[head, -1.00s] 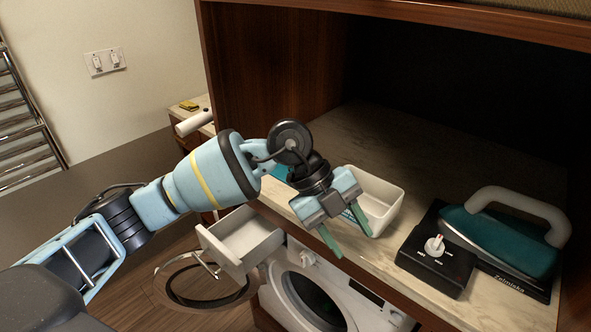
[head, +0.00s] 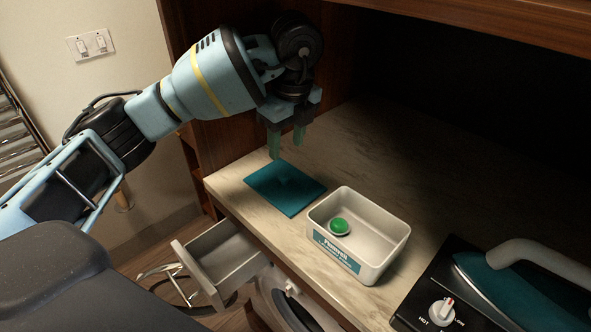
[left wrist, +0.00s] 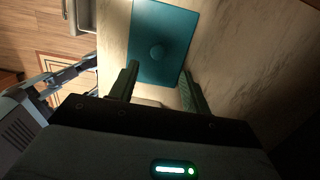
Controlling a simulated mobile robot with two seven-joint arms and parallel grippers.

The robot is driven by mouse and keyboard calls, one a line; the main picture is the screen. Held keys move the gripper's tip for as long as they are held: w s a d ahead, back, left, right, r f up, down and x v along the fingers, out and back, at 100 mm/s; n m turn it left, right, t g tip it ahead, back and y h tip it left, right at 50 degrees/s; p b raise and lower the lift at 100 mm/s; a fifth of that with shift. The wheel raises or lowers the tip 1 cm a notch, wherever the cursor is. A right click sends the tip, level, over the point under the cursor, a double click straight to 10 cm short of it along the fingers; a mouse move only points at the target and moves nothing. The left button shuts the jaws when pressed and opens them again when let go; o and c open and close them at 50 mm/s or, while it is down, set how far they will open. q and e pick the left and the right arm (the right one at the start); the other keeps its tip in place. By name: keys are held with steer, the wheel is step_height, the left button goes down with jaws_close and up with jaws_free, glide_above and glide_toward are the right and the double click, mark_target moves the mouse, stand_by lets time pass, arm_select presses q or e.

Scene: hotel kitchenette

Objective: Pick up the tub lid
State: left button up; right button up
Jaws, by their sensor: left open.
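The tub lid (head: 285,187) is a flat teal rectangle lying on the counter, left of the white tub. My left gripper (head: 287,150) is above the lid's far side, pointing down, open and empty. In the left wrist view its two green fingers (left wrist: 158,82) are apart, with the lid beyond them. The white tub (head: 387,243) stands open on the counter with a green round thing (head: 339,226) inside. My right gripper is not in view.
A teal iron (head: 520,295) and a black box with a dial (head: 440,312) are at the right. An open drawer (head: 218,262) sticks out below the counter edge. The dark cabinet wall is behind my gripper. The counter behind the tub is clear.

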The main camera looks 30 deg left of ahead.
mark_target(284, 174)
arm_select(q)
steer(key=shift+w, duration=0.25)
steer(key=shift+s+f, duration=0.1)
steer(key=shift+s, duration=0.3)
steer(key=shift+s+f, duration=0.2)
steer(key=shift+f, duration=0.1)
steer(key=shift+w+a+f, duration=0.1)
steer(key=shift+w+f, duration=0.1)
steer(key=shift+f, duration=0.75)
steer(key=f, duration=0.5)
steer(key=shift+w+a, duration=0.15)
steer(key=shift+a, duration=0.1)
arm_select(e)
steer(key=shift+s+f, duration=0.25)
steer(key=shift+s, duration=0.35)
arm_select(q)
steer(key=shift+r, duration=0.1)
